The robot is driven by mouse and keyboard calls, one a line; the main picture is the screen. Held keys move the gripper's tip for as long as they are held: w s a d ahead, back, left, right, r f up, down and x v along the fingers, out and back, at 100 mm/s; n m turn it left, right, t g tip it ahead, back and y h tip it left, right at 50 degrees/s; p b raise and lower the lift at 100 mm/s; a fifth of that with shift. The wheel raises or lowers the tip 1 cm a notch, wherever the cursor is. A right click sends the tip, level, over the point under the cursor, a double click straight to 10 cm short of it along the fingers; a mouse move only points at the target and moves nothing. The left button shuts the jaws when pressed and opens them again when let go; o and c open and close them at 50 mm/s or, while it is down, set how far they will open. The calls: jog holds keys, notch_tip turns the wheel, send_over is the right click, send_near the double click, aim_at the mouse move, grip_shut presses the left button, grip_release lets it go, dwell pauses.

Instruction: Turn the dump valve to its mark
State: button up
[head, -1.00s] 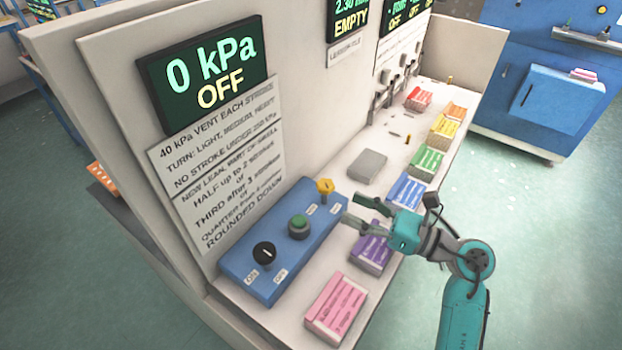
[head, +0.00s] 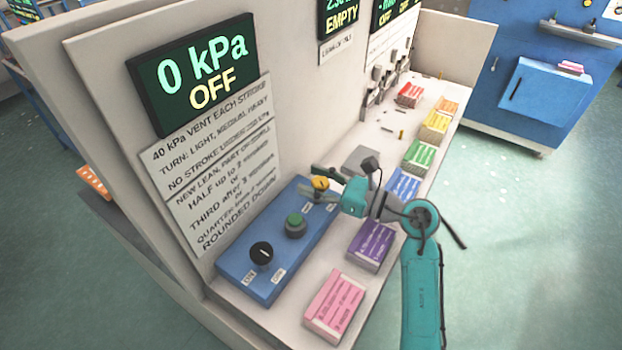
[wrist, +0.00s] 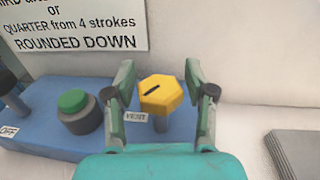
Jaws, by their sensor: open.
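The dump valve is a yellow knob (head: 320,183) with a dark pointer line, at the far end of the blue control panel (head: 235,270). In the wrist view the yellow knob (wrist: 161,93) stands on a grey stem, with a VENT label (wrist: 136,117) beside it. The pointer slants, its right end higher. My gripper (head: 318,182) is open around the knob, one finger on each side. In the wrist view a gap shows between the knob and each finger of my gripper (wrist: 160,90). Any mark on the knob's right side is hidden by the finger.
A green button (head: 295,222) and a black knob (head: 262,252) stand on the same panel. Purple (head: 371,243) and pink (head: 336,303) boxes lie at the front edge. A grey block (head: 362,160) lies beyond the panel. The display (head: 195,72) reads 0 kPa OFF.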

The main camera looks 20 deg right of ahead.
jog(key=shift+w+a, duration=0.3)
jog(key=shift+w, duration=0.05)
jog(key=c, duration=1)
jog(key=shift+m+t+h, duration=0.4)
jog(key=shift+o, duration=0.2)
jog(key=m+t+h, duration=0.2)
jog(key=h, duration=0.1)
jog(key=shift+w+d, duration=0.1)
jog(key=shift+d, duration=0.05)
jog(key=shift+w+d+m+t+h, duration=0.1)
jog(key=shift+m+t+h, duration=0.15)
jog(key=shift+m+h, duration=0.35)
jog(key=shift+s+d+m+t+h, duration=0.1)
jog(key=shift+m+t+h, duration=0.1)
jog(key=shift+m+h, duration=0.4)
jog(key=shift+w+d+m+t+h, duration=0.1)
jog(key=shift+m+t+h, duration=0.2)
jog(key=shift+h, duration=0.5)
jog(key=shift+f+h, duration=0.1)
jog(key=shift+h, duration=0.2)
jog(key=o, duration=1)
jog(key=shift+c, duration=0.2)
